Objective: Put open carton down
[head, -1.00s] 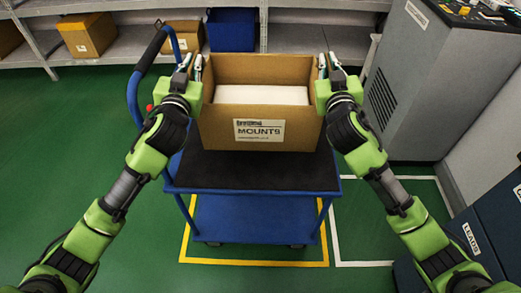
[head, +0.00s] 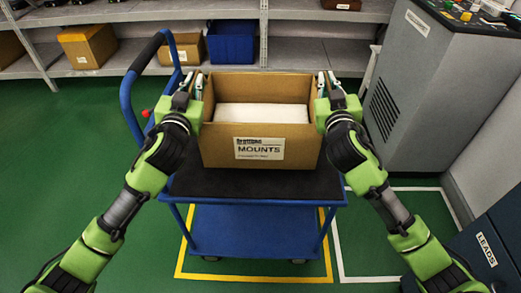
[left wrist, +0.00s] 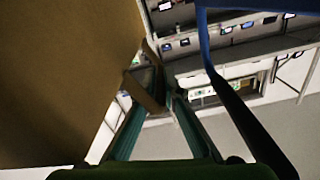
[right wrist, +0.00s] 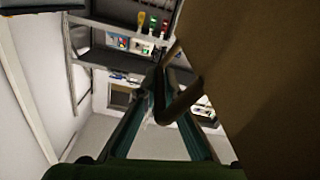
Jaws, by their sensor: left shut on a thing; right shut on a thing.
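The open carton (head: 222,150) is a brown box labelled MOUNTS with a white block (head: 262,113) inside. It is upright, at the black top deck (head: 255,184) of a blue cart; I cannot tell whether its base touches the deck. My left gripper (head: 196,86) is shut on the carton's left wall, and my right gripper (head: 326,86) is shut on its right wall. The left wrist view shows the left fingers (left wrist: 158,95) pinching the wall's edge. The right wrist view shows the right fingers (right wrist: 165,95) pinching the opposite edge.
The cart's blue handle (head: 130,100) rises at the left. Grey shelves (head: 110,12) with boxes and a blue bin (head: 231,41) stand behind. A grey machine (head: 425,85) is at the right, and a dark blue LEADS container (head: 490,250) at the lower right.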

